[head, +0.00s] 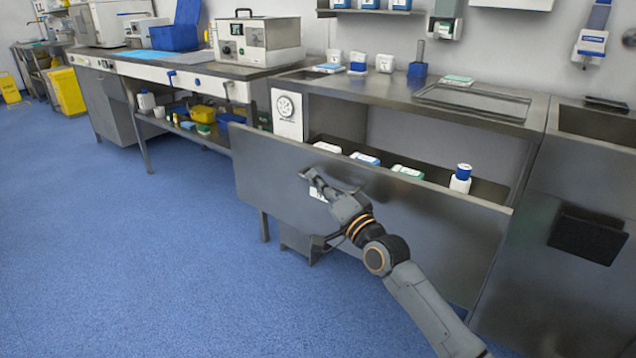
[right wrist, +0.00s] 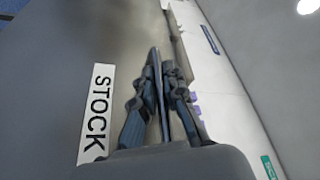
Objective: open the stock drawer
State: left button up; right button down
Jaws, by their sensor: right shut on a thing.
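The stock drawer (head: 430,220) is a wide grey metal front below the counter at the right. It stands pulled out, and bottles and packs show inside it behind the front. My right gripper (head: 318,182) is at the handle (head: 345,188) on the upper part of the drawer front and is shut on it. The gripper partly hides the handle and label in the head view. My left gripper is not in view.
A steel counter (head: 400,90) with small containers is above. A long bench (head: 190,75) stands at the left. The blue floor (head: 130,240) in front is clear.

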jog(key=shift+s+a, duration=0.15)
jog(key=shift+s, duration=0.05)
dwell(0.3)
jog(key=c, duration=1.4)
grip_release()
jog(key=v, duration=1.2)
